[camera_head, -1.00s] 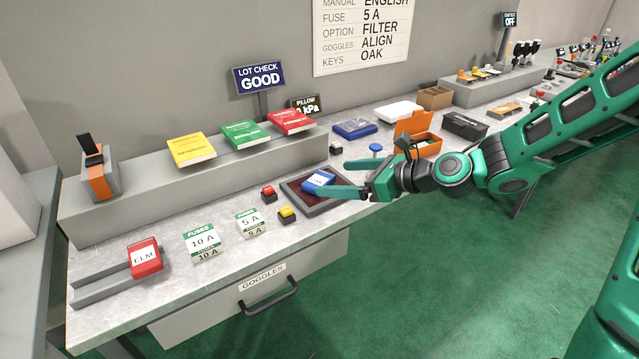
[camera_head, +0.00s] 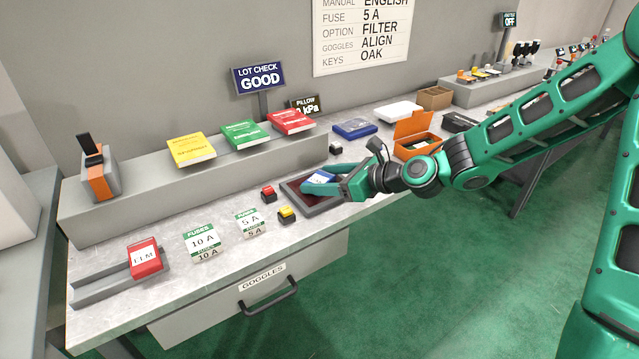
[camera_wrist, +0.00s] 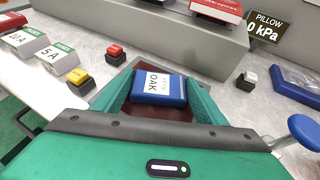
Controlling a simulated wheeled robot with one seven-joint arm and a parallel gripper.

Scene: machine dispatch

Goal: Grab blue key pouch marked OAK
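The blue key pouch (camera_wrist: 176,92) has a white label reading OAK. It lies on a dark red pad in a grey tray (camera_head: 327,207), and part of it (camera_head: 319,178) shows in the head view. My gripper (camera_wrist: 160,88) is low over the tray with its green fingers spread, one on each side of the pouch; it also shows in the head view (camera_head: 322,180). The fingers look very close to the pouch's sides, and I cannot tell whether they touch it. A red pouch marked ELM (camera_head: 145,258) sits on grey rails at the left.
A red button (camera_head: 268,193) and a yellow button (camera_head: 287,214) stand left of the tray. A blue round knob (camera_wrist: 304,130) is close to my right finger. Fuse boxes (camera_head: 203,242) stand further left, and an open orange box (camera_head: 416,135) stands right.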

